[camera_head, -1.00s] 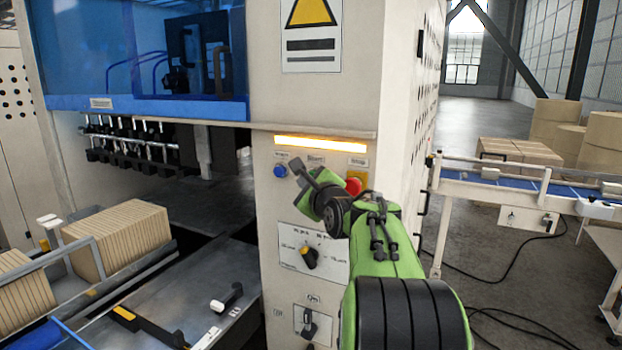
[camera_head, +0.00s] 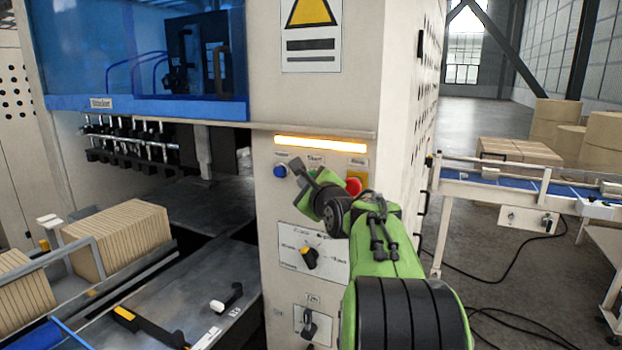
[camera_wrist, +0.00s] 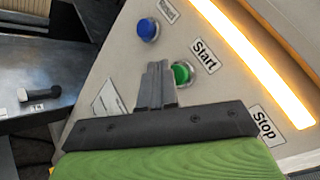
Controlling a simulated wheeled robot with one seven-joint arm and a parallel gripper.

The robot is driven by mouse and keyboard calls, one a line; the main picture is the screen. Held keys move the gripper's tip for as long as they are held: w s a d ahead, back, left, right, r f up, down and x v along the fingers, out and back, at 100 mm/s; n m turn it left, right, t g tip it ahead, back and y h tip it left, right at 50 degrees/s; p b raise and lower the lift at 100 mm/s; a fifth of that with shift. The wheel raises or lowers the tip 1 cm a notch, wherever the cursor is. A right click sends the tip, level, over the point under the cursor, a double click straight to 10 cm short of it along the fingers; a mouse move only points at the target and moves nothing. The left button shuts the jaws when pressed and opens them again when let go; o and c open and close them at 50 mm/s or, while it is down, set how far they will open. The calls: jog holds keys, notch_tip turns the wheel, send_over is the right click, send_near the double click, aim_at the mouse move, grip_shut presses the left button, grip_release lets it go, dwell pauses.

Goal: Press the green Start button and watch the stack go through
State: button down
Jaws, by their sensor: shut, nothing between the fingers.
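The green Start button (camera_wrist: 182,73) shows in the wrist view below its "Start" label (camera_wrist: 206,55). My gripper (camera_wrist: 157,68) is shut and empty, its fingertips just left of the button and overlapping its edge in the picture; I cannot tell whether they touch it. In the head view my gripper (camera_head: 298,165) is at the panel and hides the green button. The stack of brown kraft sheets (camera_head: 118,238) stands upright on the infeed at the left, with another stack (camera_head: 22,284) nearer.
A blue button (camera_head: 280,170) is left of my gripper and a red button (camera_head: 353,186) right of it. A rotary selector (camera_head: 309,257) sits below. An amber light bar (camera_head: 320,144) glows above. A blue-belted conveyor (camera_head: 560,189) stands at the right.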

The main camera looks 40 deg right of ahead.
jog(key=shift+w+d+p, duration=0.15)
jog(key=shift+d+p, duration=0.15)
jog(key=shift+d, duration=0.1)
jog(key=shift+w+d+p, duration=0.15)
jog(key=shift+d+p, duration=0.2)
jog(key=shift+d, duration=0.2)
dwell(0.8)
jog(key=shift+a, duration=0.1)
jog(key=shift+s+a+b, duration=0.35)
jog(key=shift+a+b, duration=0.2)
jog(key=shift+a, duration=0.25)
jog(key=shift+s+a+b, duration=0.25)
jog(key=shift+a+b, duration=0.1)
jog(key=shift+a, duration=0.45)
jog(key=shift+s+a+b, duration=0.3)
jog(key=shift+a+b, duration=0.05)
jog(key=shift+a, duration=0.4)
jog(key=shift+s+a+b, duration=0.25)
jog(key=shift+a+b, duration=0.1)
jog(key=shift+a, duration=0.45)
